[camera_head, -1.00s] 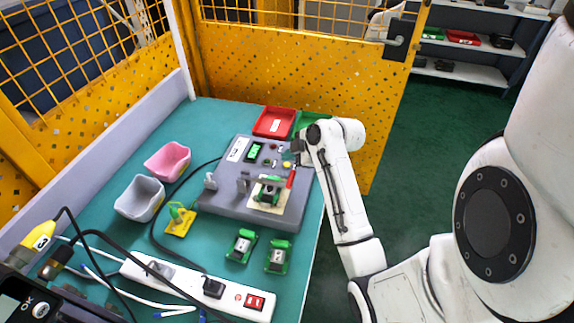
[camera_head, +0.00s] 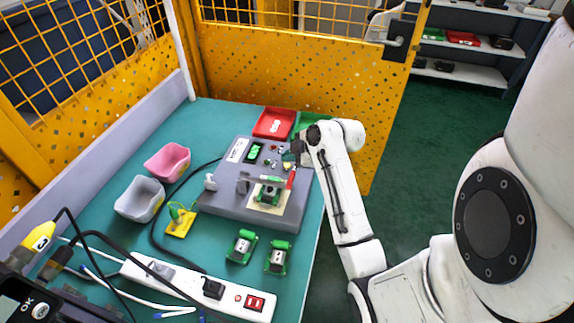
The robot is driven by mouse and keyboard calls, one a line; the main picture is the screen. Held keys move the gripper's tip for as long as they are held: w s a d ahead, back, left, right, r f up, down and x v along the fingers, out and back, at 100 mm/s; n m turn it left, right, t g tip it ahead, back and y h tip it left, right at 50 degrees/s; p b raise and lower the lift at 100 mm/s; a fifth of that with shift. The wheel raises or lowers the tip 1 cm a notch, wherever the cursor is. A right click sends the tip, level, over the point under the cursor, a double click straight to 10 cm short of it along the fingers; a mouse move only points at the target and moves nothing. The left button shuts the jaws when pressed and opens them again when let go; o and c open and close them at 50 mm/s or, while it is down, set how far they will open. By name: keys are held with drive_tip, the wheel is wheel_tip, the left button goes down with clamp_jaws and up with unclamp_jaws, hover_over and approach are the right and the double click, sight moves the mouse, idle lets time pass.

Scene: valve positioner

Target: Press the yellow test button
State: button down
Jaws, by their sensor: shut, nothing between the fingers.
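The grey test fixture (camera_head: 225,201) stands on the teal table, with a small control panel at its back. The yellow test button (camera_head: 287,166) is at the panel's right side, small and partly covered by my gripper. My gripper (camera_head: 291,158) is shut and empty, pointing down right at the button. Whether its fingertips touch or press the button is too small to tell. A green display (camera_head: 255,152) is on the panel. A green valve part (camera_head: 268,192) sits on the fixture's pale plate, beside a red-tipped piece (camera_head: 291,178).
Two green parts (camera_head: 242,246) stand in front of the fixture. A red bin (camera_head: 274,123) and a green bin (camera_head: 311,120) are behind it. Pink (camera_head: 167,161) and grey (camera_head: 140,199) bins are at left. A power strip (camera_head: 200,287) and cables lie in front.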

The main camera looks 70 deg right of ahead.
sight(290, 167)
drive_tip(key=shift+f, duration=0.1)
idle(0.6)
drive_tip(key=shift+f, duration=0.35)
drive_tip(key=shift+f+b, duration=0.4)
drive_tip(key=shift+b, duration=0.15)
idle(0.4)
drive_tip(key=shift+r, duration=0.1)
drive_tip(key=shift+r+p, duration=0.7)
drive_tip(key=shift+r, duration=0.05)
drive_tip(key=shift+r+p, duration=2.15)
drive_tip(key=shift+r, duration=0.4)
